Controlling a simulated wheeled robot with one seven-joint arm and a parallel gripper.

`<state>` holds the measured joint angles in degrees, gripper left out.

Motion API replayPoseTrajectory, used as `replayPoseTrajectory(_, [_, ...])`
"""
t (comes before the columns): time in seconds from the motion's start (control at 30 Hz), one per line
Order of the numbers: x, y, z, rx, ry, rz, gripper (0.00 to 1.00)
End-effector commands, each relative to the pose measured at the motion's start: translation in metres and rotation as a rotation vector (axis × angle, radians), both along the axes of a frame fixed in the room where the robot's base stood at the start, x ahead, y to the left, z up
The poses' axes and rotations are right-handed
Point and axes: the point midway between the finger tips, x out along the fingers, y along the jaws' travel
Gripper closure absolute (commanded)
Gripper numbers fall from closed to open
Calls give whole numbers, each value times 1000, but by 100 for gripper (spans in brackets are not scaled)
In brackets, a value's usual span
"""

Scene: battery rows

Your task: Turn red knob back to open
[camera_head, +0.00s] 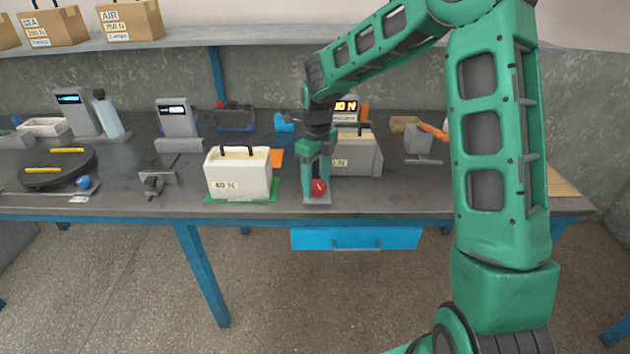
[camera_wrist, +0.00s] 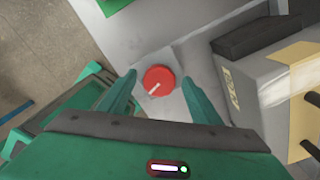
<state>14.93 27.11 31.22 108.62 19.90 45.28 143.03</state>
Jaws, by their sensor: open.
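The red knob (camera_head: 318,187) sits on a small light grey plate (camera_head: 316,200) near the front edge of the bench. In the wrist view the round red knob (camera_wrist: 159,80) has a pale pointer line running from its middle toward the lower left. My gripper (camera_head: 316,184) points down at the knob. In the wrist view its two green fingers (camera_wrist: 160,98) stand apart, one on each side of the knob, with gaps showing. The gripper is open and holds nothing. The knob's height relative to the fingertips is hard to judge.
A grey box (camera_head: 362,158) labelled N stands just right of my gripper. A white box (camera_head: 238,176) on a green mat (camera_head: 213,199) stands to the left. A blue drawer (camera_head: 320,239) hangs below the bench.

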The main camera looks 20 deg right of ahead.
Motion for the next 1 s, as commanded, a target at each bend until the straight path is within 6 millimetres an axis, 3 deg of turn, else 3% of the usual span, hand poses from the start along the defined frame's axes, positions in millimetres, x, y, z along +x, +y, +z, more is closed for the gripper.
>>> replayPoseTrajectory(0.07, [0,0,0,0,0,0,41])
replayPoseTrajectory(0.23, [0,0,0,0,0,0,80])
replayPoseTrajectory(0.27, [0,0,0,0,0,0,83])
replayPoseTrajectory(0.67, [1,-1,1,-1,-2,57,83])
replayPoseTrajectory(1.0, [1,-1,1,-2,-3,304,83])
